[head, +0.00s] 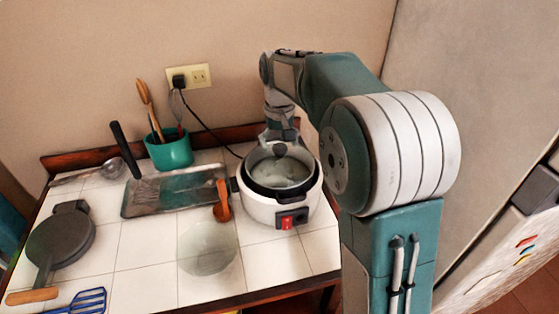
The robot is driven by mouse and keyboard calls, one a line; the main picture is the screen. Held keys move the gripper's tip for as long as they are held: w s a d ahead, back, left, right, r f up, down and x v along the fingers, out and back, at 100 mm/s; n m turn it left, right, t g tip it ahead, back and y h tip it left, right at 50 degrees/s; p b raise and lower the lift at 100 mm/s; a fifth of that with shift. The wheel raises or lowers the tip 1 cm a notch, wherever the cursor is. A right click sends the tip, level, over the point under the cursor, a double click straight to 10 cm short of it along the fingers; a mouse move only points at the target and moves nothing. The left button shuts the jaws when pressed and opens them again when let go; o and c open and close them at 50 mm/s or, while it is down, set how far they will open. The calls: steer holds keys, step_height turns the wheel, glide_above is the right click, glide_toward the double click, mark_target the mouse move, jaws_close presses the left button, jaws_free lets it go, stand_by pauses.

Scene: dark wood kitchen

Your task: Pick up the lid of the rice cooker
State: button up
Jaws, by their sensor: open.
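The white rice cooker (259,209) stands on the tiled table, with a red switch on its front. The gripper is open. Its fingertips are small here, and I cannot tell whether they touch the knob.
A green utensil holder (169,150) stands behind. A power cord (213,132) runs from the wall outlet toward the cooker.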

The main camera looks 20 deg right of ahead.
steer(key=shift+f, duration=0.65)
jaws_close()
